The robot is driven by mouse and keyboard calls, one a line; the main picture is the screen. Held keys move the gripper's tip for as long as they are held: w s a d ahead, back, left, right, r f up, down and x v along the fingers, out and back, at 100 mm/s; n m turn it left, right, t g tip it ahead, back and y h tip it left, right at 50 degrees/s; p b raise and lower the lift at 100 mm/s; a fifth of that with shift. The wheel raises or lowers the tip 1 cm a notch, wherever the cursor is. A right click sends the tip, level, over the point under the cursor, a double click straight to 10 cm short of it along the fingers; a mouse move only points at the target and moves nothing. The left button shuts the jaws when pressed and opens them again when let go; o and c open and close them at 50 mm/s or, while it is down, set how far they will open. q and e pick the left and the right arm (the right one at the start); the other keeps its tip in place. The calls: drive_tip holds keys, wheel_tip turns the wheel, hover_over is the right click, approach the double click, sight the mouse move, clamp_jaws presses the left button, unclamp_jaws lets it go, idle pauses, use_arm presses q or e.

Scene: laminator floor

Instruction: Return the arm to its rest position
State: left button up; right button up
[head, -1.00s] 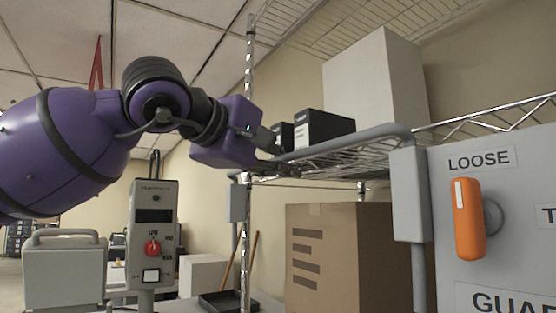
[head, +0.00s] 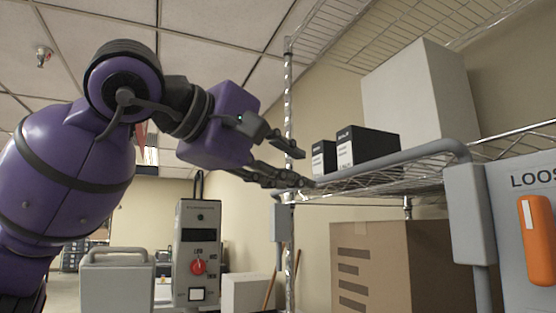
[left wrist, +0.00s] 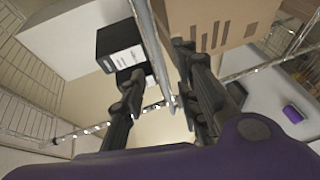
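My left arm is purple and comes in from the left in the head view, bent at the elbow and raised. Its black gripper (head: 303,168) is open and empty, just left of two small black boxes with white labels on the wire shelf. The nearer box (head: 372,143) is larger; the smaller box (head: 323,158) stands beside it. In the left wrist view the gripper's fingers (left wrist: 157,62) are spread with nothing between them. My right gripper is not in view.
The wire shelf (head: 440,180) has a grey pipe (head: 405,155) along its front and a tall white box (head: 415,95) on it. A cardboard box (head: 400,265) is below.

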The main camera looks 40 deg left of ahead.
use_arm(q)
drive_tip(key=shift+s+r, duration=0.2)
drive_tip(key=shift+s, duration=0.9)
drive_tip(key=shift+w, duration=0.1)
